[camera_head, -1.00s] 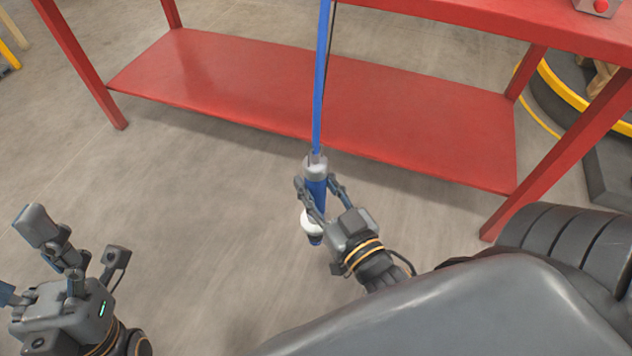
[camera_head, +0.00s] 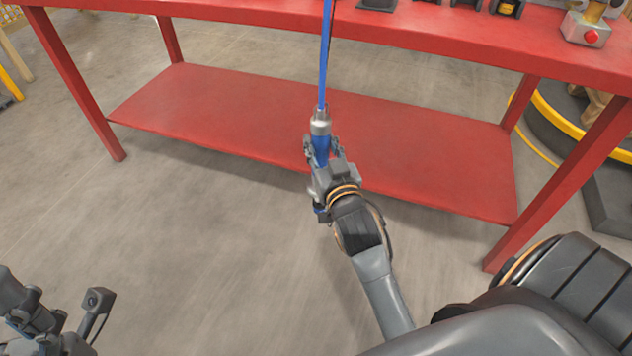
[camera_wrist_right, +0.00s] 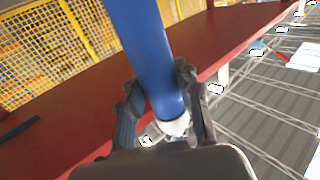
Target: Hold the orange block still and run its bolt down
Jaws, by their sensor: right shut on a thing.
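A blue hand tool with a grey metal upper end (camera_head: 320,122) hangs upright from a blue line (camera_head: 326,60) in front of the red table. My right gripper (camera_head: 322,158) is shut around the tool's body. In the right wrist view the blue tool (camera_wrist_right: 148,55) runs between the two dark fingers (camera_wrist_right: 162,105), with a pale end below them. My left gripper (camera_head: 58,298) is at the lower left, its fingers apart and empty, partly cut off by the frame. I cannot make out the orange block or its bolt in either view.
The red table (camera_head: 450,42) spans the top, with a lower red shelf (camera_head: 220,110). A round dark base with a yellow band (camera_head: 560,100) stands right.

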